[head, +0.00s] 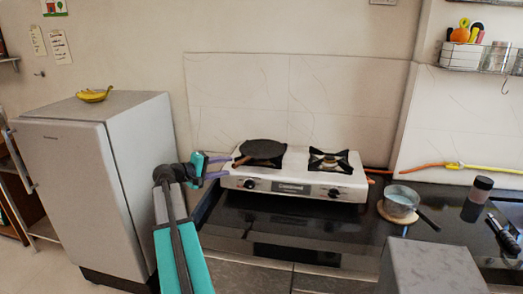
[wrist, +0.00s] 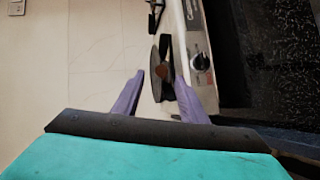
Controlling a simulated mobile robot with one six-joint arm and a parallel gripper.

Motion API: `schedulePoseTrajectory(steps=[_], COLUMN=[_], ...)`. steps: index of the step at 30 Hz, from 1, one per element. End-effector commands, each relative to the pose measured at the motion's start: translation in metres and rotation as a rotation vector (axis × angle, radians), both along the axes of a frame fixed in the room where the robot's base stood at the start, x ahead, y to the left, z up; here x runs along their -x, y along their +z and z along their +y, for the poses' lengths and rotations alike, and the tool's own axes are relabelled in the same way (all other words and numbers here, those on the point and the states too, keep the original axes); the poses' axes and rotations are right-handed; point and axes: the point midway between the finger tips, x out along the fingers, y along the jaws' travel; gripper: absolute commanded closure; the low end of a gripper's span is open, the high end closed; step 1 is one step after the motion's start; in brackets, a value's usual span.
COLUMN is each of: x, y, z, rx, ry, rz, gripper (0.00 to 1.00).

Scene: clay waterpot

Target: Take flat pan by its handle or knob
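The flat pan (head: 263,149) is dark and round and sits on the left burner of the white stove. Its brown handle (head: 240,161) points left and toward the front, at my gripper (head: 225,166). My gripper is open, with its two purple fingers at the left end of the stove. In the wrist view, the brown handle end (wrist: 160,70) shows between the fingertips of my gripper (wrist: 159,76), with a gap on both sides. The dark pan (wrist: 153,52) shows edge-on beyond it. I cannot tell how deep the handle is between the fingers.
The white two-burner stove (head: 290,184) stands on the dark counter (head: 300,224); its right burner (head: 330,160) is empty. A grey fridge (head: 85,185) with bananas (head: 94,95) stands left. A small pot (head: 401,200) and a dark bottle (head: 477,199) stand right.

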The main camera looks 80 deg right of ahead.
Motion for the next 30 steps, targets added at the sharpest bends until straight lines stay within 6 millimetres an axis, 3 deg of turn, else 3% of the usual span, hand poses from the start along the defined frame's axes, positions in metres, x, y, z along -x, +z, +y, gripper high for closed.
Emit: schedulePoseTrajectory(steps=[9,23,30], x=[0.017,0.019,0.025], y=[-0.008,-0.010,-0.012], z=[-0.031,-0.034,-0.055], rx=[0.000,0.000,-0.001], ry=[0.000,0.000,-0.001], rz=[0.001,0.001,0.001], gripper=[0.61,0.61,0.61])
